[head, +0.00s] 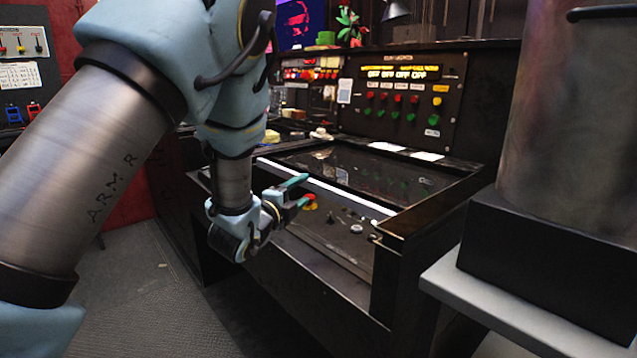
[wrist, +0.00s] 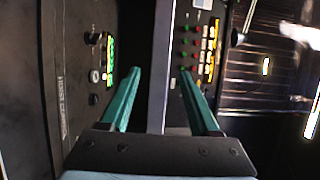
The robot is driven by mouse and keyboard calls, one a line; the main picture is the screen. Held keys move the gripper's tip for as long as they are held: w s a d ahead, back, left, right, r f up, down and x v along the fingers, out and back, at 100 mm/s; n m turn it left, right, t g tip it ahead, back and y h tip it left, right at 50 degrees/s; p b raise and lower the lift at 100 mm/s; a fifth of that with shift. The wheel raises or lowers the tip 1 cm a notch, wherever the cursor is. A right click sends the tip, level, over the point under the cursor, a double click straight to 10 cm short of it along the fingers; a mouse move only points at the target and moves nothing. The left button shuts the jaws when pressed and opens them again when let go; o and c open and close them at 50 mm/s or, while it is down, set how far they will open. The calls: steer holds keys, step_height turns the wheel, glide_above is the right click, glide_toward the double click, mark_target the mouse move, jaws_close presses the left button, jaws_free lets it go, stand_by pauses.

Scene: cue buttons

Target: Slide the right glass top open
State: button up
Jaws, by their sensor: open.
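The dark, reflective glass top (head: 365,172) lies in the black console, with a bright pale edge strip (head: 345,192) along its near side. I cannot tell how far it is slid. My gripper (head: 306,188) is above the console's front part, near the left half of that strip. Its teal fingers are apart with nothing held. In the wrist view a pale metallic strip (wrist: 161,50) runs upward between the open fingers (wrist: 160,72). Contact with it cannot be made out. My arm hides the console's left part.
A red button on a yellow base (head: 310,203) sits just below the fingers. Small knobs (head: 356,228) are on the front panel. An upright panel (head: 402,98) with coloured buttons and OFF displays stands behind. A large cylinder (head: 570,110) on a black block stands at right.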

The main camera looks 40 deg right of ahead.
steer(key=p+x, duration=0.1)
steer(key=x, duration=0.7)
steer(key=shift+w+d, duration=0.1)
jaws_close()
stand_by(1.2)
